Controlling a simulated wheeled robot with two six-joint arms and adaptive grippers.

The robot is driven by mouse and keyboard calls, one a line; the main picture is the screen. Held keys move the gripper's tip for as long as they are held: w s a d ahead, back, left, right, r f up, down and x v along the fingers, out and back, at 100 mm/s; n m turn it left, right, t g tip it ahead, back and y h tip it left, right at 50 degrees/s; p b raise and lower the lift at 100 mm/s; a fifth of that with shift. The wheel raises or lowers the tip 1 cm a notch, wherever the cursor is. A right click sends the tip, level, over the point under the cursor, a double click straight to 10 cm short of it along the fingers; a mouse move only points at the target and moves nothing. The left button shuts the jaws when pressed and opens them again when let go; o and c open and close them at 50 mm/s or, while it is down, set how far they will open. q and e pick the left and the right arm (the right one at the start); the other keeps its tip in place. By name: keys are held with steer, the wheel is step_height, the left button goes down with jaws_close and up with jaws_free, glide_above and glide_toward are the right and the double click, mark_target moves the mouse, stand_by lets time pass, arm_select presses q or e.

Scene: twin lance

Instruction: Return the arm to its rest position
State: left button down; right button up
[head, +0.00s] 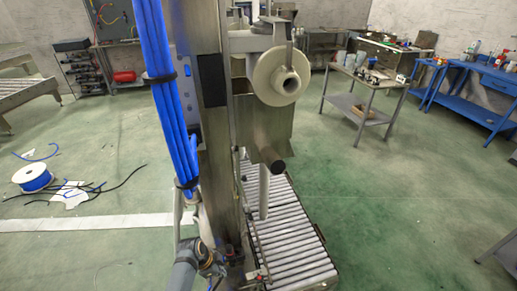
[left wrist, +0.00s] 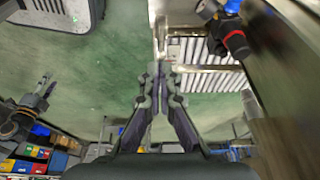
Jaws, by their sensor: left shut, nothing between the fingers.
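My left arm comes in at the bottom of the head view, beside the foot of a tall metal column (head: 208,140). My left gripper (head: 212,266) is small and partly lost among the fittings there. In the left wrist view the same gripper (left wrist: 157,72) has its two dark fingers together, with nothing between them. The end of a roller conveyor (left wrist: 205,50) lies beyond the fingertips; I cannot tell the exact gap.
Blue cables (head: 165,90) run down the column's left side. The roller conveyor (head: 290,235) lies right of the column. A spool of blue cable (head: 33,178) and loose cables are on the floor at left. A grey cart (head: 365,80) and a blue bench (head: 487,75) stand at back right. Green floor between is clear.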

arm_select(q)
steer(key=s+a+f+n+y, duration=0.1)
steer(key=s+a+f+n, duration=0.2)
steer(key=s+f, duration=0.25)
steer(key=s+a+f+n+y, duration=0.1)
steer(key=s+a+f+n, duration=0.15)
steer(key=s+f, duration=0.35)
steer(key=s+a+f+n, duration=0.3)
steer(key=s+f, duration=0.1)
steer(key=s, duration=0.4)
steer(key=s+a+f+n+y, duration=0.1)
steer(key=s+a+f+n, duration=0.2)
steer(key=s, duration=0.4)
steer(key=s+a+f+n+y, duration=0.1)
steer(key=s+a+f+n, duration=0.2)
steer(key=s+f, duration=0.2)
steer(key=s, duration=0.3)
steer(key=shift+s+f, duration=0.15)
steer(key=shift+s, duration=0.15)
arm_select(e)
steer(key=shift+w, duration=0.75)
steer(key=shift+w+r, duration=0.1)
